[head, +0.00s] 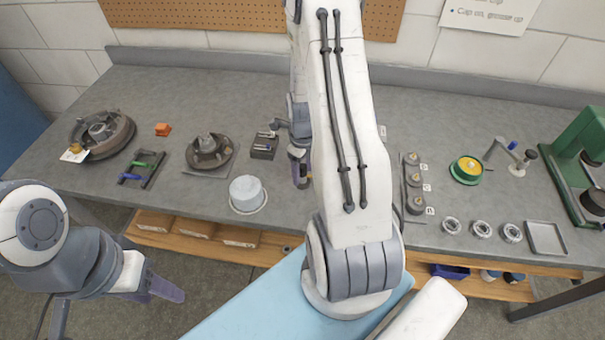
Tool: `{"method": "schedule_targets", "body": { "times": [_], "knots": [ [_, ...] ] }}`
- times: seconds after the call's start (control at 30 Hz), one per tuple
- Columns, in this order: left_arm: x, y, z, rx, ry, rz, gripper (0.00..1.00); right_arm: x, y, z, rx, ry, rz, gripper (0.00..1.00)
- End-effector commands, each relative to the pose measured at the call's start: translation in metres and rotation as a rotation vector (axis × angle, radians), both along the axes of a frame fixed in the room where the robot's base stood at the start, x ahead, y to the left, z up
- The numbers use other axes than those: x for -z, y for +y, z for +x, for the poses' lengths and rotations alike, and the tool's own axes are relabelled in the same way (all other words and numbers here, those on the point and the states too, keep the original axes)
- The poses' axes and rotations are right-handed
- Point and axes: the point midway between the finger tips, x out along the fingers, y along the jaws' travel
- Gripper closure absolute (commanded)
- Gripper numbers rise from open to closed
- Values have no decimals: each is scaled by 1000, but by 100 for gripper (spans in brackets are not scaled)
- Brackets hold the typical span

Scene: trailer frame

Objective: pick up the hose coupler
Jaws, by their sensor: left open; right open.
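I cannot pick out the hose coupler with certainty; my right arm hides part of the bench. A rack with blue and green handles (142,168) and a dark block with small metal parts on it (264,146) lie on the left half of the bench. My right gripper (297,158) is open and points down over the bench, just right of the dark block. Nothing shows between its fingers. My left gripper (165,287) is open, low in front of the bench and apart from everything on it.
The grey bench (185,88) holds a brake drum (103,134), an orange block (162,129), a hub (210,150), a white round tub (247,193), a green-yellow reel (467,169), several rings (481,229), a metal tray (545,237) and a green machine (585,150). The back strip is clear.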

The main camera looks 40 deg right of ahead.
Motion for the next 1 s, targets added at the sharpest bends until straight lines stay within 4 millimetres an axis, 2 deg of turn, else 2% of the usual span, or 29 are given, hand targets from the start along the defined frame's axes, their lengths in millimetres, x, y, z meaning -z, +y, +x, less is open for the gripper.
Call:
{"method": "schedule_targets", "body": {
  "times": [0.07,0.17,0.23,0.27,0.53,0.67,1.0],
  "knots": [
    [0,0,0,0,0,0,50,0,0,0,0,0,0,34],
    [0,0,0,0,0,0,50,0,0,0,0,0,0,69],
    [0,0,0,0,0,0,50,0,0,0,0,0,0,96],
    [0,0,0,0,0,0,50,0,0,0,0,0,0,100],
    [0,0,0,0,0,0,50,-1,0,0,0,-1,-1,100],
    [2,0,0,0,0,0,50,-9,-1,1,0,-5,-3,100],
    [8,0,0,0,0,0,50,-73,-1,2,0,-7,-3,100]
  ]
}}
